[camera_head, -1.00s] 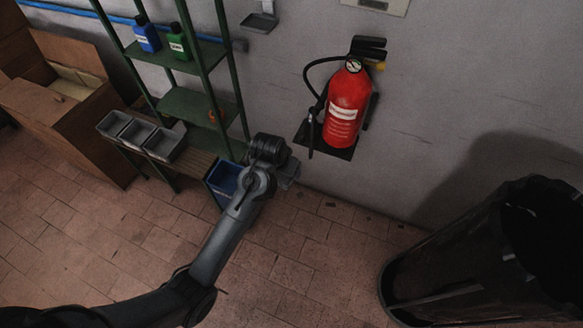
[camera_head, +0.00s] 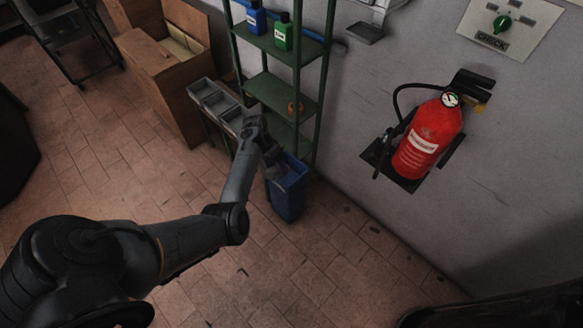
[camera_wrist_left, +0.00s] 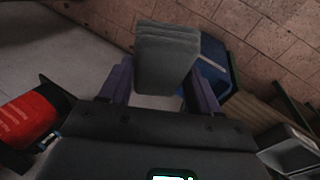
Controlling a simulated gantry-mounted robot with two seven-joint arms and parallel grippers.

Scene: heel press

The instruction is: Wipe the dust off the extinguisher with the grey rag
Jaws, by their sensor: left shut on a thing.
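The red fire extinguisher (camera_head: 430,128) with a white label rests tilted in the picture on a dark wall bracket (camera_head: 405,182). Some darker specks show on its upper body; I cannot tell if they are dust. It also shows at the left edge of the left wrist view (camera_wrist_left: 27,120). My left gripper (camera_head: 273,163) is well left of the extinguisher, over or in front of the blue bin. In the left wrist view its purple fingers (camera_wrist_left: 162,88) are shut on the folded grey rag (camera_wrist_left: 166,58). My right gripper is not in view.
The blue bin (camera_head: 289,192) stands by the green shelf rack (camera_head: 272,88), which holds blue and green bottles. Grey trays (camera_head: 216,103) and a wooden cabinet (camera_head: 165,75) are further left. The floor in front is clear.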

